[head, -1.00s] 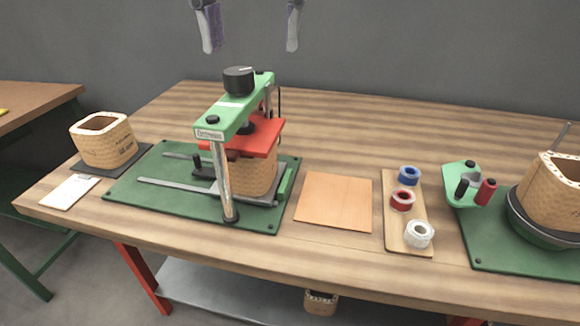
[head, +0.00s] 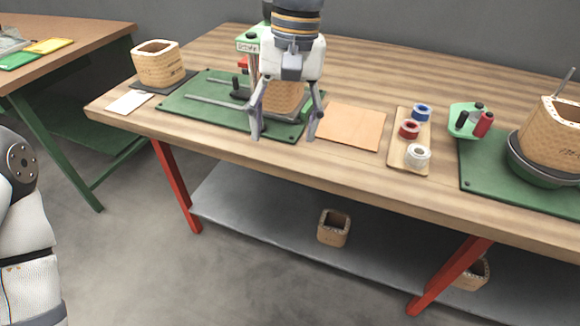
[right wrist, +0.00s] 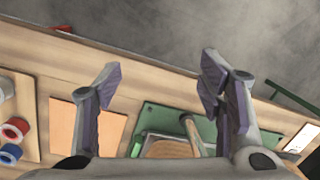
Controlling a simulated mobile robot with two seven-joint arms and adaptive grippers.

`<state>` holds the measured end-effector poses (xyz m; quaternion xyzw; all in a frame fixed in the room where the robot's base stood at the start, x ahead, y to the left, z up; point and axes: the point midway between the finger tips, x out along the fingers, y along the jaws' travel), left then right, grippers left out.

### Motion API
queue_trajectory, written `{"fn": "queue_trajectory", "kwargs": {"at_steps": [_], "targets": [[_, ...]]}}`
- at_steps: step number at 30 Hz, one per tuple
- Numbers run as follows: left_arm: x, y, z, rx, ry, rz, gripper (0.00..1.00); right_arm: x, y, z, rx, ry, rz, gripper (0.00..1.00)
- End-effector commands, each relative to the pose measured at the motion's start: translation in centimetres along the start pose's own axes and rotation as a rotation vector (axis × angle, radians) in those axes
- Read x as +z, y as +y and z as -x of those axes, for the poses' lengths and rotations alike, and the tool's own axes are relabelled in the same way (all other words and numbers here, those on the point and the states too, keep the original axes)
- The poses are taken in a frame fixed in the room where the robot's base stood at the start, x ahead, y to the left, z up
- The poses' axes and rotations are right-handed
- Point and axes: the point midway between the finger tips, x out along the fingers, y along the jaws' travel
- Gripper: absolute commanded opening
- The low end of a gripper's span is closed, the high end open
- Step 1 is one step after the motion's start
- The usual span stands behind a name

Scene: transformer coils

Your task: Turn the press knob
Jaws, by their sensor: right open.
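The press stands on a green base plate (head: 215,112) on the wooden bench. The front of its green top arm (head: 247,44) shows beside my right arm. The press knob is mostly or wholly hidden behind my right arm in the head view. A woven coil (head: 285,98) sits in the press, partly covered by my gripper. My right gripper (head: 284,136) hangs in front of the press, fingers down, open and empty. In the right wrist view, its fingers (right wrist: 158,88) are spread, with the green plate (right wrist: 160,114) beyond. My left gripper is out of view.
A coil (head: 158,68) on a dark pad and a white card (head: 130,102) lie left. Right are a tan sheet (head: 352,127), a board with tape rolls (head: 409,130), and a green stand (head: 466,121) near a large coil (head: 556,135). A grey shelf (head: 270,215) runs below.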

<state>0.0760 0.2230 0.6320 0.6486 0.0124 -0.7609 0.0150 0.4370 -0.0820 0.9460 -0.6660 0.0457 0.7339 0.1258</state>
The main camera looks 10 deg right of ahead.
Motion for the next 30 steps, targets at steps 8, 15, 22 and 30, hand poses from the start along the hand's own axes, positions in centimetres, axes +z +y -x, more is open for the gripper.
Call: {"fn": "queue_trajectory", "kwargs": {"at_steps": [8, 15, 22, 30], "targets": [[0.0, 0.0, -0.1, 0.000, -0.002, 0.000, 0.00, 0.4, 0.7, -5.6, -0.021, -0.027, 0.030, 0.62], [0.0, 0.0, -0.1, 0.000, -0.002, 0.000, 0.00, 0.5, 0.9, -6.7, -0.027, -0.030, 0.036, 0.62], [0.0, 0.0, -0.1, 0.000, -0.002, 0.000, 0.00, 0.5, 0.9, -6.7, -0.027, -0.030, 0.036, 0.62], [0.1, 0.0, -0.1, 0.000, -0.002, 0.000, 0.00, 2.8, 3.0, -14.2, -0.045, -0.074, 0.062, 0.62]]}}
